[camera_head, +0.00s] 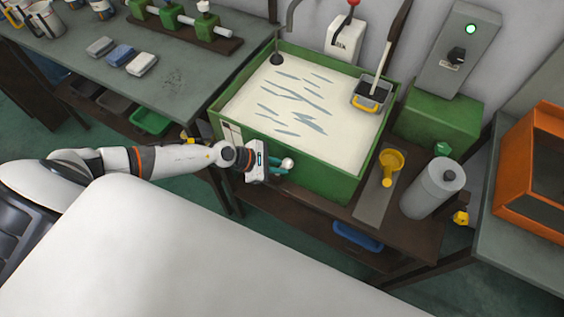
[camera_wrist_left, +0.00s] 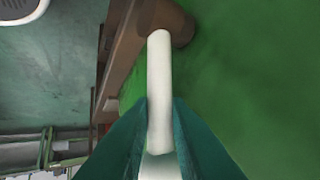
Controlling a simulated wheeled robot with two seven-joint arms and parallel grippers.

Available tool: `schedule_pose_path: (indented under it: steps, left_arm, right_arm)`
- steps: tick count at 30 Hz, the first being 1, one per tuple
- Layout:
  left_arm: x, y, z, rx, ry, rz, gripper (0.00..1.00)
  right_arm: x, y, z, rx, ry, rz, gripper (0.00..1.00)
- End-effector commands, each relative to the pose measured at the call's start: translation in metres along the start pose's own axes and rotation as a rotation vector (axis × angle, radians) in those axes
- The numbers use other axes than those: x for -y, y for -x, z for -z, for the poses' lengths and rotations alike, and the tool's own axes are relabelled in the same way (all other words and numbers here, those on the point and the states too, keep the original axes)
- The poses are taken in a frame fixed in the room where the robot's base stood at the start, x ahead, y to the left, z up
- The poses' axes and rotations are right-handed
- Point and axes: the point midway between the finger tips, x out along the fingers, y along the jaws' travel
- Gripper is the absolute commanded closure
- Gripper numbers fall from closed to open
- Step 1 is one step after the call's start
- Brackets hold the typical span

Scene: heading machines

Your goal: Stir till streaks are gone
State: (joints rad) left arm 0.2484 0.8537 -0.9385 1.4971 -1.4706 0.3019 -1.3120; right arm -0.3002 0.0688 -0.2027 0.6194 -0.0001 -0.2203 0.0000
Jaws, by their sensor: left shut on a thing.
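A green tank (camera_head: 349,190) holds a pale cream liquid (camera_head: 310,138) with several grey-blue streaks (camera_head: 300,98) across its surface. My left gripper (camera_head: 279,166) is at the tank's front wall, its teal fingers shut on a white handle (camera_head: 288,162). In the left wrist view the fingers (camera_wrist_left: 160,115) close around this white rod (camera_wrist_left: 159,65), which joins a brown hub (camera_wrist_left: 168,22) beside the green wall. Whether the handle drives anything inside the tank is hidden. My right gripper is not in view.
A long-handled grey and yellow tool (camera_head: 371,97) rests at the tank's right rim. A yellow scoop (camera_head: 389,166) and grey canister (camera_head: 433,189) stand right of the tank. A control box with green light (camera_head: 459,48) is behind. An orange-framed box (camera_head: 540,165) stands far right.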

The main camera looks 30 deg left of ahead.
Motion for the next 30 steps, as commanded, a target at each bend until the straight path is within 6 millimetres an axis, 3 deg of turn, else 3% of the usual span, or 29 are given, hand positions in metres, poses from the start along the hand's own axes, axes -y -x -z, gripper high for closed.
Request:
schedule_pose_path:
  steps: [10,11,12,22,26,30]
  left_arm:
    - [-0.002,-0.002,0.001,-0.002,-0.002,-0.003,1.00]
    - [-0.002,-0.002,0.001,-0.002,-0.002,-0.003,0.82]
    - [-0.002,-0.002,0.001,-0.002,-0.002,-0.003,0.76]
    - [-0.001,0.001,0.000,0.000,-0.001,-0.001,0.75]
    - [-0.001,0.015,-0.001,0.002,-0.003,-0.001,0.75]
    - [-0.001,0.043,-0.003,0.003,-0.003,-0.001,0.75]
  right_arm:
    - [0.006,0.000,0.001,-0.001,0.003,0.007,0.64]
    - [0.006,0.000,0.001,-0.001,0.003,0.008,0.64]
    - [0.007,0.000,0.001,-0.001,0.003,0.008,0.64]
    - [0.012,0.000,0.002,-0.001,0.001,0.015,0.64]
    - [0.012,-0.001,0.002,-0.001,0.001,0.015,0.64]
    - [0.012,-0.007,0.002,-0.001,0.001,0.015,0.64]
